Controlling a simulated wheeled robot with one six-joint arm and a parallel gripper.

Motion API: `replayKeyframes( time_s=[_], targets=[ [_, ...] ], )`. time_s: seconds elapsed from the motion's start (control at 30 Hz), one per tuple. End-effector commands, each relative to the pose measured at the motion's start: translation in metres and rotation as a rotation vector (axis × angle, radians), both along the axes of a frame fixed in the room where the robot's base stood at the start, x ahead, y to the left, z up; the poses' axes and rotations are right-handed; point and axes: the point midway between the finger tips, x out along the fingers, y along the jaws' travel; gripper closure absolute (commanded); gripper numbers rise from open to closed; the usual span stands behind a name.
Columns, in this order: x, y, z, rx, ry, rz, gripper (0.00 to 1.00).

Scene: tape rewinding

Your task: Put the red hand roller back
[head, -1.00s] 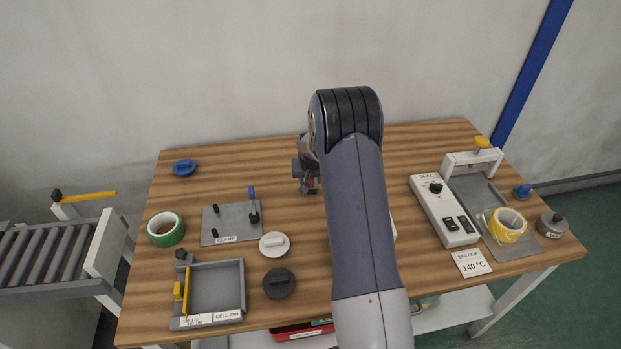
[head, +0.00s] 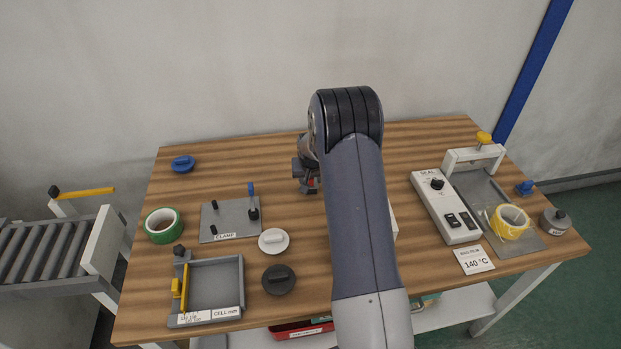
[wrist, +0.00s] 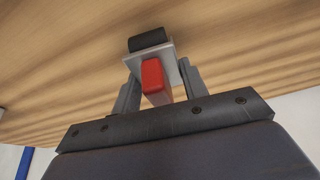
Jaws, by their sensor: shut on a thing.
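The red hand roller's red handle (wrist: 153,76) is between the fingers of my gripper (wrist: 155,88) in the wrist view. My gripper is shut on it. Its grey plate and black roller (wrist: 149,39) stick out beyond the fingertips, in front of the wood table top. I cannot tell whether the roller touches the wood. In the head view my gripper (head: 309,184) is beside my arm over the back middle of the table, with a small bit of red (head: 311,183) showing. My arm hides much of the middle of the table.
A clamp plate (head: 228,232), a green tape roll (head: 163,226), a white knobbed disc (head: 273,241), a dark disc (head: 279,279) and a grey tray (head: 241,290) lie left. A sealer (head: 443,207) and yellow tape roll (head: 509,221) stand right. The back left is mostly clear.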

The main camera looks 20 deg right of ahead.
Motion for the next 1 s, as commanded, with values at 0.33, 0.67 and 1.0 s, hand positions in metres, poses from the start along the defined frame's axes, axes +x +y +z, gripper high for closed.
replayKeyframes(
  time_s=[0.33, 0.67, 1.0],
  targets=[
    [0.0002, -0.0001, -0.0039, 0.000, -0.001, 0.000, 0.81],
    [0.0001, -0.0001, -0.0079, 0.000, -0.001, 0.000, 0.81],
    [0.0000, 0.0000, -0.0077, 0.000, -0.001, 0.000, 0.44]
  ],
)
